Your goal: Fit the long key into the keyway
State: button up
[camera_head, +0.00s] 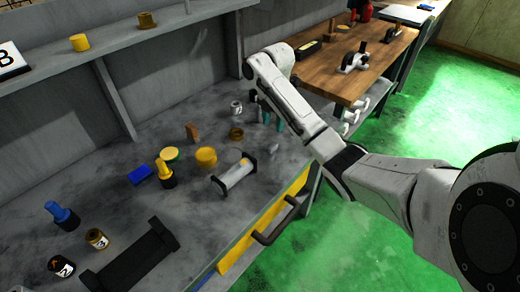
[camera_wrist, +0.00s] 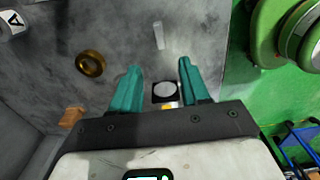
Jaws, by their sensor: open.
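A slender light-grey piece, likely the long key (camera_head: 275,149), lies on the grey bench right of the shaft. It also shows in the wrist view (camera_wrist: 158,36), beyond my fingertips. The pale shaft (camera_head: 238,174) rests across black end supports. In the wrist view its round end (camera_wrist: 165,89) shows in a black support between my fingers. I cannot make out the keyway. My gripper (camera_head: 271,119), with teal fingers, is open and empty above the bench; its spread fingers also show in the wrist view (camera_wrist: 160,68).
A brass ring (camera_head: 236,134), a labelled jar (camera_head: 236,108) and a brown block (camera_head: 192,132) stand behind the shaft. Yellow pieces (camera_head: 206,157) are left of it. A black handle (camera_head: 276,222) juts from the bench's front. A wooden table (camera_head: 350,75) is beyond.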

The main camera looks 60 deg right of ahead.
aim_at(273, 146)
jog(key=f, duration=1)
jog(key=shift+s+d+f, duration=0.1)
jog(key=shift+d+f, duration=0.15)
jog(key=shift+d, duration=0.05)
jog(key=shift+c, duration=0.3)
grip_shut()
